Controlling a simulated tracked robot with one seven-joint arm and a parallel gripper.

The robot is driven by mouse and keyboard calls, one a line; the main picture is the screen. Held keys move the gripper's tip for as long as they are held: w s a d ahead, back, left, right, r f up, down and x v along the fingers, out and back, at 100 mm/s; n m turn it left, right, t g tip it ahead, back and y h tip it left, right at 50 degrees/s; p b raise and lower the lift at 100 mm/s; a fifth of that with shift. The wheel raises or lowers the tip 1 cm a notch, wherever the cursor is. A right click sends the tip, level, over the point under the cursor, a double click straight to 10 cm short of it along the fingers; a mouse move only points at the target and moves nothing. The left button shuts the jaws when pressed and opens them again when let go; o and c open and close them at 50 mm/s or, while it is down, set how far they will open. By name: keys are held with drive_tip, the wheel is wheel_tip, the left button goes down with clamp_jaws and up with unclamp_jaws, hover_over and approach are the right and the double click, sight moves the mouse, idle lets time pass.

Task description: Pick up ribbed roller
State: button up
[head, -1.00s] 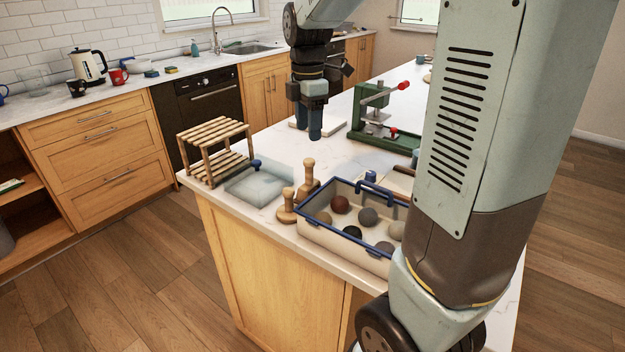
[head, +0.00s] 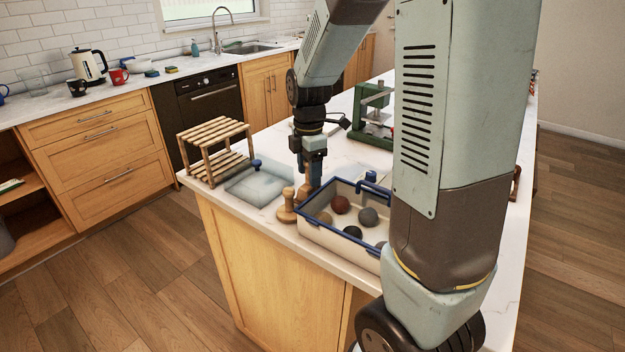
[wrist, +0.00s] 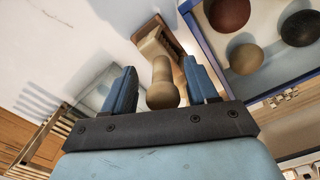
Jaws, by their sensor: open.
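In the wrist view, a pale rounded wooden handle (wrist: 162,88) shows between the two blue fingertips (wrist: 162,85), with gaps on both sides. A darker brown wooden piece (wrist: 160,38) shows beyond it.
A cream box with a blue rim (head: 318,232) holding several clay balls stands close on the right. A translucent slab (head: 257,187) and a slatted wooden rack (head: 213,150) stand to the left. A green press (head: 372,112) is farther back.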

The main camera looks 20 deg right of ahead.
drive_tip(key=shift+f, duration=0.25)
drive_tip(key=shift+c, duration=0.3)
clamp_jaws()
